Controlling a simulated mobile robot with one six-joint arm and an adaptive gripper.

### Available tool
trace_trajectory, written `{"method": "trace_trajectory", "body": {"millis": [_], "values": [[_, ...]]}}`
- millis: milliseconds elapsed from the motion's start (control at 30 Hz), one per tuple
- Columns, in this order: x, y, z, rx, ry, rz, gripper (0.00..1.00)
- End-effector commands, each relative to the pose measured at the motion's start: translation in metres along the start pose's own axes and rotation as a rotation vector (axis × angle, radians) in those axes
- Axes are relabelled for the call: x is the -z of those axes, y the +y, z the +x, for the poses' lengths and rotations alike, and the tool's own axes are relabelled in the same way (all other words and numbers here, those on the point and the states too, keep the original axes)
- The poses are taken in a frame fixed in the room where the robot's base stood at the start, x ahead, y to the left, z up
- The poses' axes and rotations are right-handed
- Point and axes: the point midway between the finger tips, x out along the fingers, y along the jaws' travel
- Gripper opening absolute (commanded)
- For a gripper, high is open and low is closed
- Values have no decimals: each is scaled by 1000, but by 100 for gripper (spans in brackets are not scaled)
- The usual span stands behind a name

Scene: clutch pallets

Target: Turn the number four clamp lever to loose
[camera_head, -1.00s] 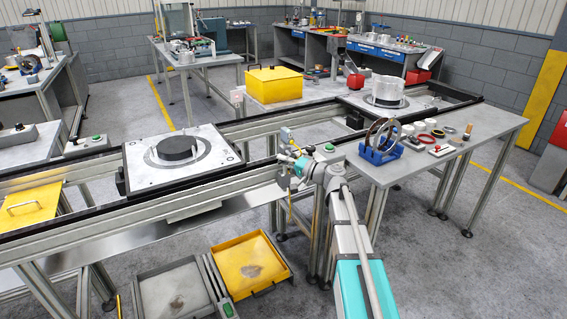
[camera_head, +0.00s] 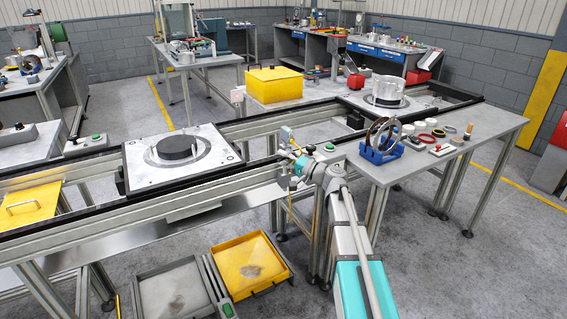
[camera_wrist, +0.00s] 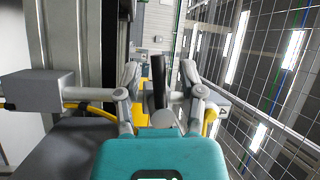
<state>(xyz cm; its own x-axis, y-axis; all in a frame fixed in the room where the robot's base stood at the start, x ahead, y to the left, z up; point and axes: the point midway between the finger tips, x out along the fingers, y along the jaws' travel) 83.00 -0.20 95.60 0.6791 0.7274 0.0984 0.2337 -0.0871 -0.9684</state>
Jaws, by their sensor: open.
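My gripper (camera_wrist: 163,82) is open in the wrist view, with one finger on each side of a dark upright bar (camera_wrist: 158,78) with a round grey end. The bar looks like a clamp lever, but no number on it can be read. It stands between the fingers; whether either finger touches it I cannot tell. In the head view my gripper (camera_head: 296,170) is at the near rail of the conveyor frame, beside a small upright fitting (camera_head: 285,137). The lever is too small and hidden there to make out its setting.
A grey block (camera_wrist: 38,90) and yellow curved parts lie close left of my gripper. A pallet with a black disc (camera_head: 178,148) sits on the conveyor at left. A bench with a blue ring rack (camera_head: 381,150) is at right. Two trays (camera_head: 250,262) lie below.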

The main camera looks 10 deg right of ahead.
Motion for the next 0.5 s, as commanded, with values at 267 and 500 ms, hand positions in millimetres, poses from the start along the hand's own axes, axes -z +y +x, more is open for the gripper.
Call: {"method": "trace_trajectory", "body": {"millis": [267,500], "values": [[0,0,0,-6,-2,-11,51],[1,2,-1,-50,-21,-95,51]]}}
